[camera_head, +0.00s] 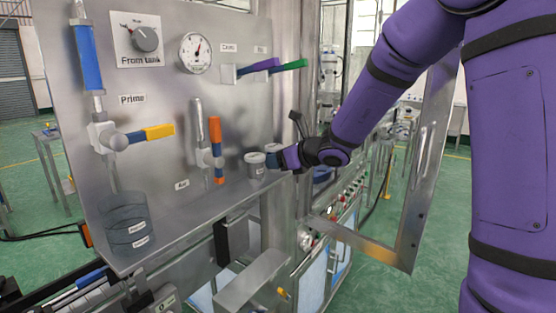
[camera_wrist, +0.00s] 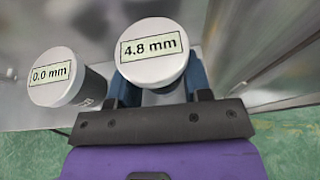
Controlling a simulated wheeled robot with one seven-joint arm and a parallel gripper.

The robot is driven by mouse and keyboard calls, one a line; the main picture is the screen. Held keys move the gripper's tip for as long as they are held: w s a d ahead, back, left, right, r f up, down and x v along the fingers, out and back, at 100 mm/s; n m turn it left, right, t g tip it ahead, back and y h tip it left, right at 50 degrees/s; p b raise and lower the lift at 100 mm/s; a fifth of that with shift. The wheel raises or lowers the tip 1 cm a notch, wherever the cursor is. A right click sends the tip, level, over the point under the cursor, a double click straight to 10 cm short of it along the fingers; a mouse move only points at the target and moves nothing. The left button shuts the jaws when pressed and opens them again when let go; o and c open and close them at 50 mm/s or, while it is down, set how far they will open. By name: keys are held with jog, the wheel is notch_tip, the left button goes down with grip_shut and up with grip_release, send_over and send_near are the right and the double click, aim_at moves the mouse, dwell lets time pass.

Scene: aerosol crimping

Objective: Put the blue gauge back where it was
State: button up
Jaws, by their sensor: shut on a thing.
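My gripper (camera_head: 274,159) is at the right end of the steel panel's shelf. In the wrist view its two dark blue fingers (camera_wrist: 163,88) are shut on a round gauge (camera_wrist: 152,50) with a white top reading "4.8 mm". The gauge's body is mostly hidden by its top and the fingers, so its colour is unclear. In the head view its pale top (camera_head: 272,147) shows just behind the other gauge. That second gauge (camera_head: 255,166), grey with a white top reading "0.0 mm" (camera_wrist: 52,76), stands on the shelf to the left, apart from my fingers. Whether the held gauge touches the shelf is unclear.
The steel shelf (camera_head: 205,208) runs along the panel, with a clear stretch left of the gauges. A transparent dark cylinder (camera_head: 127,222) stands at its left end. An open framed door (camera_head: 413,225) stands at right.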

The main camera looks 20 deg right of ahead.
jog(key=shift+f, duration=0.15)
jog(key=o, duration=1.3)
